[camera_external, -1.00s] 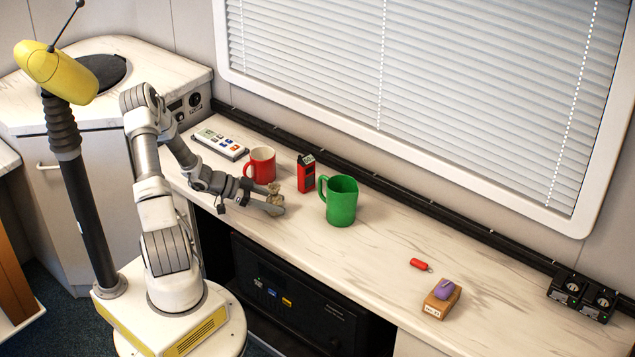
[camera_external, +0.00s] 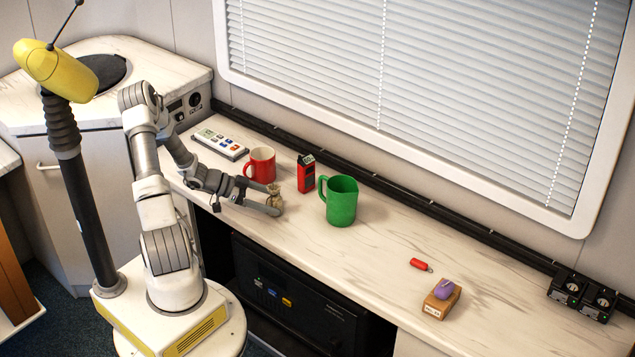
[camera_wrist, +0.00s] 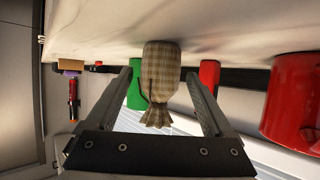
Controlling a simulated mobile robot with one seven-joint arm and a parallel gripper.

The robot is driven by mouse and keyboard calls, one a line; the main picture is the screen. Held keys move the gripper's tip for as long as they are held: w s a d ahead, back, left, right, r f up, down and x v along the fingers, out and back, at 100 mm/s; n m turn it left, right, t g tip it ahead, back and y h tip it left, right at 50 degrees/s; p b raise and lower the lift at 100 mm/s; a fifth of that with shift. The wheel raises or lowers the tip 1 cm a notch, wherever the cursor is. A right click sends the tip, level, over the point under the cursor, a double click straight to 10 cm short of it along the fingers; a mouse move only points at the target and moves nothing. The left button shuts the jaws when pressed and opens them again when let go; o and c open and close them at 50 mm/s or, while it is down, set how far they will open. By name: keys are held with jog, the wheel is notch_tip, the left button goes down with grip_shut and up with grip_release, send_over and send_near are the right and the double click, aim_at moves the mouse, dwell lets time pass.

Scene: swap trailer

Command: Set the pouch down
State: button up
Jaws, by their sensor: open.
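The pouch (camera_external: 274,196) is a small tan checked bag with a gathered, tied neck. It stands upright on the counter (camera_external: 380,250), left of the green mug. In the wrist view the pouch (camera_wrist: 161,80) is between the two fingers, with a gap on each side. My gripper (camera_external: 262,203) is open and low over the counter, its fingers on either side of the pouch. In the wrist view the gripper (camera_wrist: 165,100) also shows its fingers spread apart. The nearer finger hides part of the pouch's lower side in the external view.
A red mug (camera_external: 261,164) stands close behind my gripper. A red handheld device (camera_external: 305,174) and a green mug (camera_external: 341,202) stand to the right. A red tag (camera_external: 419,264) and a brown block (camera_external: 441,299) with a purple item lie further right, with clear counter between.

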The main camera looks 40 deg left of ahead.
jog(key=p+v, duration=0.2)
jog(key=v, duration=0.8)
jog(key=shift+s+a+r, duration=0.15)
jog(key=shift+a+r, duration=0.05)
jog(key=w+a+r+y, duration=0.2)
jog(key=w+r+y, duration=0.2)
jog(key=w, duration=0.2)
notch_tip(320, 180, up, 17)
jog(key=n+y, duration=0.5)
jog(key=y, duration=0.4)
jog(key=s+d+r+n+g+h, duration=0.1)
jog(key=s+d+r+n, duration=0.1)
jog(key=s+d, duration=0.8)
jog(key=s+d+r+n+g+h, duration=0.2)
jog(key=s+d, duration=0.8)
jog(key=s, duration=0.1)
jog(key=shift+d+h, duration=0.25)
jog(key=shift+h, duration=0.05)
jog(key=shift+r, duration=0.1)
